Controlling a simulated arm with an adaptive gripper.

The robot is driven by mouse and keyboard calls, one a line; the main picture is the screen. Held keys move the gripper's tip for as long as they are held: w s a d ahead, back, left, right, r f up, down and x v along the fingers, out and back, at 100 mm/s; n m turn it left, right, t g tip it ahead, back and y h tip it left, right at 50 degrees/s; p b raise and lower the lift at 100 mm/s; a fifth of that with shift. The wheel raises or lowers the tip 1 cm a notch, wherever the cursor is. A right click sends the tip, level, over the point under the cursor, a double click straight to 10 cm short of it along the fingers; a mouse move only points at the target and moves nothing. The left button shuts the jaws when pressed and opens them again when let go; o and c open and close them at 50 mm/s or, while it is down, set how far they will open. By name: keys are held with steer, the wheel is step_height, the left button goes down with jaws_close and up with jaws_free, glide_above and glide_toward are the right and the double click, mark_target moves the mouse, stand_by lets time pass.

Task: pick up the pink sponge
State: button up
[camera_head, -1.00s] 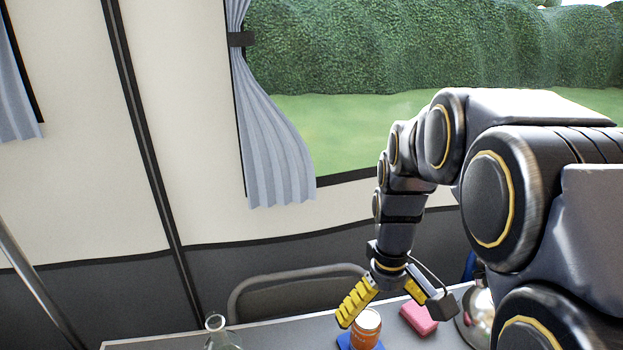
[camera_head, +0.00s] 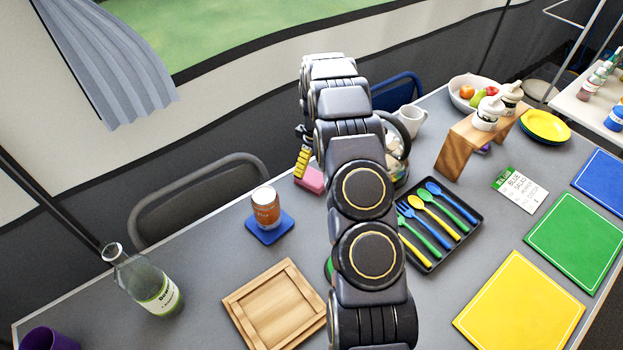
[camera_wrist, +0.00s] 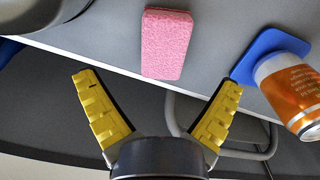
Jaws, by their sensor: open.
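The pink sponge (camera_wrist: 166,44) lies flat on the grey table near its far edge. In the wrist view it is ahead of my gripper (camera_wrist: 158,98), roughly centred between the two yellow fingers, which are spread open and empty. In the head view the sponge (camera_head: 311,180) shows just left of my arm, partly hidden by it. There my gripper (camera_head: 303,162) shows only as one yellow finger beside the sponge; the other finger is hidden behind my arm. I cannot tell the exact gap between fingers and sponge.
An orange-labelled can (camera_head: 265,207) stands on a blue coaster (camera_head: 271,236) left of the sponge. A glass bottle (camera_head: 146,283), a wooden tray (camera_head: 231,301) and a black cutlery tray (camera_head: 474,216) are on the table. A shiny round object (camera_wrist: 40,18) lies on the sponge's other side.

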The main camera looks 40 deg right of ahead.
mark_target(312, 176)
steer(key=f, duration=0.6)
steer(key=shift+a+f, duration=0.25)
steer(key=c, duration=1)
